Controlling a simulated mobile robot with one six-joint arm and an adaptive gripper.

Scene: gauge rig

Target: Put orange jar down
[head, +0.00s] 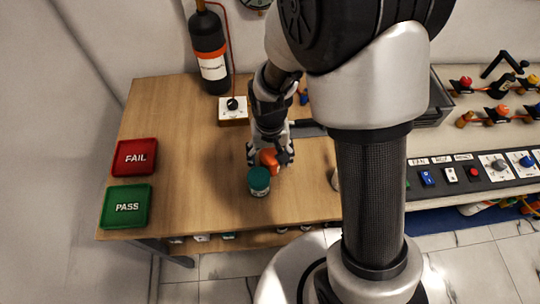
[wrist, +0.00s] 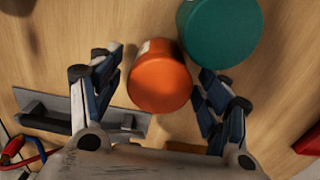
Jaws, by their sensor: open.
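The orange jar (wrist: 160,80) stands between the two fingers of my gripper (wrist: 160,95) in the wrist view. The fingers are open, with a gap on the jar's left; on the right the finger is very close to it. In the head view the orange jar (head: 268,160) shows partly, on the wooden table below my gripper (head: 270,155). A jar with a teal lid (head: 259,181) stands just in front of it, and this lid also shows at the top right of the wrist view (wrist: 220,30).
A red FAIL tray (head: 135,157) and a green PASS tray (head: 127,207) lie at the table's left. A black bottle (head: 209,50) and a small dial box (head: 233,110) stand at the back. A grey bracket (wrist: 75,115) lies near the gripper. The table's left middle is clear.

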